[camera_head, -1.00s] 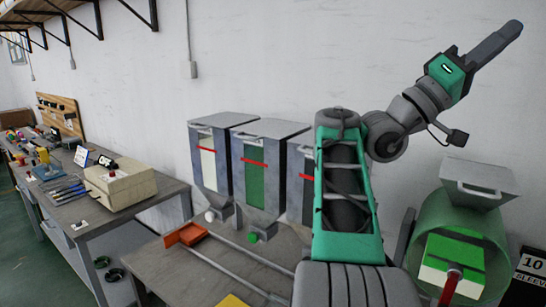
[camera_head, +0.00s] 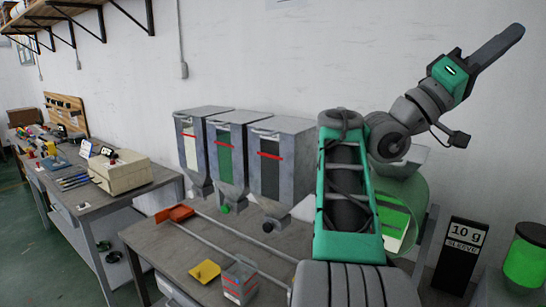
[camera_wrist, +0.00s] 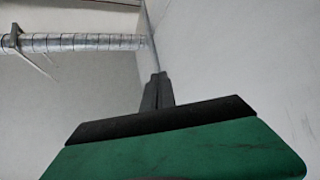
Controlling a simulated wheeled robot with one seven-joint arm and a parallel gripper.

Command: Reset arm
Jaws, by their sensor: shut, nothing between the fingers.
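My gripper (camera_head: 497,46) is at the upper right of the head view, at the end of my raised green and grey arm. It points up and to the right in front of the bare wall. Its fingers are shut and hold nothing. In the wrist view the closed fingers (camera_wrist: 157,90) stick out past the green gripper body, with the pale wall behind them. Nothing touches the gripper.
Three grey hoppers (camera_head: 226,150) stand on a workbench (camera_head: 165,243) with a yellow piece (camera_head: 204,272) and a marked box (camera_head: 239,281). A green drum machine (camera_head: 408,200) is partly behind my arm. A black "10 g SLEEVE" sign (camera_head: 459,252) and a green container (camera_head: 524,258) are at right.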

